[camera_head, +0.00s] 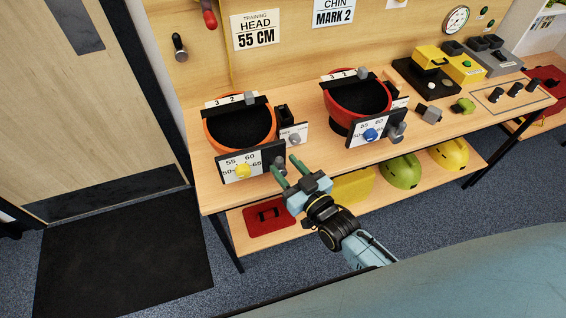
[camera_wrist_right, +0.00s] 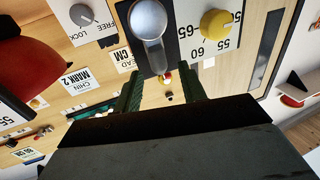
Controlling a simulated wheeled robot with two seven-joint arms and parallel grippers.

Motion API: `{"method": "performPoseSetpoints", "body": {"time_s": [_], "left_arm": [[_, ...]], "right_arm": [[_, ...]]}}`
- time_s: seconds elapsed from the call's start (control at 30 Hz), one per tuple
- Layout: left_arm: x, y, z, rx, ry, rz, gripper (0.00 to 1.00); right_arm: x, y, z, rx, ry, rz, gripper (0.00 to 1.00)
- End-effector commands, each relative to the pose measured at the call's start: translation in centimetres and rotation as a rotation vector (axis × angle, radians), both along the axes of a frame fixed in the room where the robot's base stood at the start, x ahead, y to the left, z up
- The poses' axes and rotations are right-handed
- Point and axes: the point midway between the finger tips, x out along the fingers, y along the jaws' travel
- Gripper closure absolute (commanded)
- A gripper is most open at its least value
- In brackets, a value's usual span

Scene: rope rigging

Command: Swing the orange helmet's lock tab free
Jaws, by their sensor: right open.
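The orange helmet (camera_head: 208,134) sits open side up at the left of the bench. On its front is a black panel with a 50–65 scale, a yellow knob (camera_head: 243,171) and a grey knob (camera_head: 279,165). Behind its right end is a white card with a grey tab (camera_head: 294,138); the wrist view shows it as a FREE/LOCK card with a round grey tab (camera_wrist_right: 82,15). My right gripper (camera_head: 285,164) is open and empty, its green fingers close to the panel's right end. In the wrist view, the grey knob (camera_wrist_right: 148,22) lies ahead of the gap between the fingers (camera_wrist_right: 161,80). Contact is unclear.
A red helmet (camera_head: 355,92) with a similar panel and blue knob stands to the right. Black and yellow devices stand at the back right of the bench (camera_head: 320,158). The lower shelf holds a red plate (camera_head: 269,219), and green (camera_head: 401,172) and yellow (camera_head: 450,155) helmets.

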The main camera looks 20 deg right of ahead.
Motion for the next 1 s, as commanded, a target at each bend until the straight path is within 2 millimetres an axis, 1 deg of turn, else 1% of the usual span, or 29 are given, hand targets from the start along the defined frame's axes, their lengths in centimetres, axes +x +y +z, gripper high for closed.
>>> {"method": "performPoseSetpoints", "body": {"time_s": [0.03, 0.2, 0.5, 0.8, 0.83, 1.0], "left_arm": [[0.0, 0.0, -0.1, 0.000, 0.001, 0.000, 0.48], [-0.1, 0.0, -0.2, 0.001, 0.003, 0.000, 0.48], [-0.3, 0.1, -0.2, 0.001, 0.005, -0.001, 0.48], [-0.3, 0.1, -0.2, 0.002, 0.007, -0.001, 0.48], [-0.4, 0.1, -0.2, 0.002, 0.007, -0.001, 0.48], [-0.4, 0.1, -0.2, 0.002, 0.007, -0.001, 0.48]], "right_arm": [[0.7, 0.2, 0.0, 0.000, 0.000, 0.000, 0.59], [1.8, 0.5, -0.1, -0.001, 0.002, 0.000, 0.59], [1.9, 0.6, -0.1, -0.001, 0.002, 0.000, 0.59], [1.9, 0.6, -0.1, 0.000, 0.001, 0.000, 0.98], [1.9, 0.6, -0.1, 0.000, 0.001, 0.000, 1.00], [1.9, 0.5, -0.1, 0.005, 0.001, 0.000, 1.00]]}}
